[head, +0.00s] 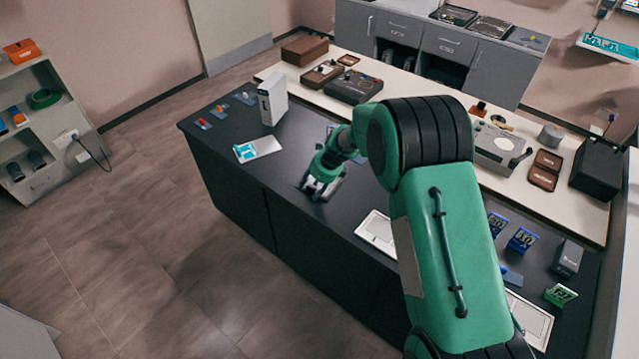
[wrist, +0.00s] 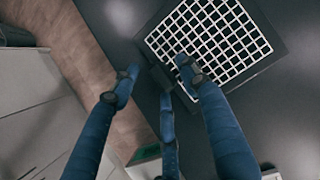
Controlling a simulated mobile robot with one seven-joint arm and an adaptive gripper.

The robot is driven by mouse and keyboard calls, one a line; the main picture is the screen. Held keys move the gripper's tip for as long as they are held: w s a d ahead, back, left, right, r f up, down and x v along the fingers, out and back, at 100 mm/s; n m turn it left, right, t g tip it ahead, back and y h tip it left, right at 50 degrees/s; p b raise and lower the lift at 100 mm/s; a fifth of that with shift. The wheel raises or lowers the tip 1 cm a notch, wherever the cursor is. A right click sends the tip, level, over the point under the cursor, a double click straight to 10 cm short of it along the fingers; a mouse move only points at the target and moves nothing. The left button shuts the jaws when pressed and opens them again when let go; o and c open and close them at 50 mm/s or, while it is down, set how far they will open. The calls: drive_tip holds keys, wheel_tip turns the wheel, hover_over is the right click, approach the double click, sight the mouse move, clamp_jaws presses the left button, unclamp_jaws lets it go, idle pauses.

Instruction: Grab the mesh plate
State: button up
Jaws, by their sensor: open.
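The mesh plate (wrist: 222,38) is a square white grid with a dark border. It lies on the dark counter (head: 228,150) and shows at the top right of the wrist view. My gripper (wrist: 158,80) has blue fingers, spread apart, with nothing between them. In the wrist view one fingertip overlaps the plate's lower edge; the others are below and left of it. I cannot tell whether any finger touches it. In the head view my gripper (head: 318,187) is low over the counter near its front edge and hides most of the plate.
A framed white panel (head: 378,232) lies to the right. Behind is a pale bench (head: 405,88) with cases and devices. The floor in front of the counter is clear.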

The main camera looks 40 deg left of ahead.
clamp_jaws()
drive_tip(key=shift+r, duration=0.1)
idle(0.4)
drive_tip(key=shift+r+p, duration=0.45)
drive_tip(key=shift+r, duration=1.05)
drive_tip(key=shift+s+d+r, duration=0.1)
drive_tip(key=shift+d+r, duration=0.05)
drive_tip(key=shift+r, duration=0.15)
drive_tip(key=s+d+r+p, duration=0.1)
drive_tip(key=s+d, duration=0.8)
drive_tip(key=d, duration=0.3)
drive_tip(key=shift+s+d, duration=0.15)
drive_tip(key=shift+s, duration=0.2)
drive_tip(key=shift+r, duration=0.1)
